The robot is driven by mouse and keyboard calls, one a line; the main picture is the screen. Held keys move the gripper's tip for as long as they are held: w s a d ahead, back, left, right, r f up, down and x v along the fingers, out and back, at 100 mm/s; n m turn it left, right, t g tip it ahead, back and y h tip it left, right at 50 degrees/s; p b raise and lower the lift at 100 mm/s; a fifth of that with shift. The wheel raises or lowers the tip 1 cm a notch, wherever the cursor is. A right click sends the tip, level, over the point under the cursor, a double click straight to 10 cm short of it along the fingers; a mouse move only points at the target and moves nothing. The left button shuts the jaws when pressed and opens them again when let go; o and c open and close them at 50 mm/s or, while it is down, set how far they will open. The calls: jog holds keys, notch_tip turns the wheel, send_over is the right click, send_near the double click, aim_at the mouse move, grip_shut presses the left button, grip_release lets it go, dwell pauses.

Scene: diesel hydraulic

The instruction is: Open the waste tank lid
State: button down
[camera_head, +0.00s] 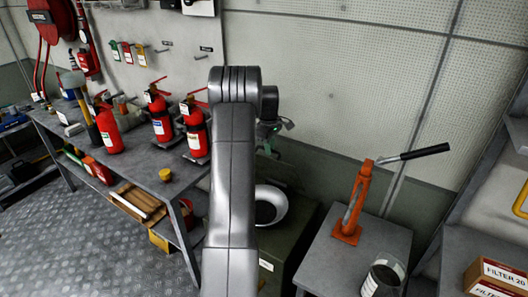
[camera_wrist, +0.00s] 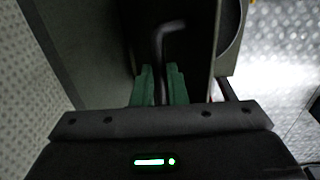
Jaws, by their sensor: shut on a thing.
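The waste tank (camera_head: 296,240) is a dark green box standing on the floor behind my arm in the head view. A round white-rimmed opening (camera_head: 278,221) with a dark inside is on its top. In the wrist view, the two green fingers of my gripper (camera_wrist: 162,74) are shut on a dark bent bar handle (camera_wrist: 164,43). The handle's lower part runs between the fingers. A dark surface lies behind it; I cannot tell lid from tank there, or whether the lid is raised. In the head view, my arm mostly hides my gripper and all of the handle.
A grey stand (camera_head: 387,238) at the right holds an orange jack (camera_head: 352,205) and a dark can (camera_head: 381,279). A workbench (camera_head: 150,168) at the left carries several red fire extinguishers (camera_head: 161,118). A filter box (camera_head: 495,277) is at the far right. A wall stands behind.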

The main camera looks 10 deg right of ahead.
jog(key=shift+w+d+g+y+p, duration=0.6)
jog(key=shift+w+d+p, duration=0.2)
jog(key=shift+w+d, duration=0.4)
jog(key=shift+s+d, duration=0.1)
jog(key=shift+d, duration=0.05)
jog(key=shift+f, duration=0.1)
jog(key=c, duration=1.7)
grip_release()
jog(key=shift+o, duration=1.2)
jog(key=shift+w+d+f, duration=0.1)
jog(key=shift+w+d, duration=0.1)
jog(key=shift+w, duration=0.15)
notch_tip(320, 180, up, 14)
jog(key=b, duration=0.1)
jog(key=shift+w+d, duration=0.25)
jog(key=shift+d, duration=0.05)
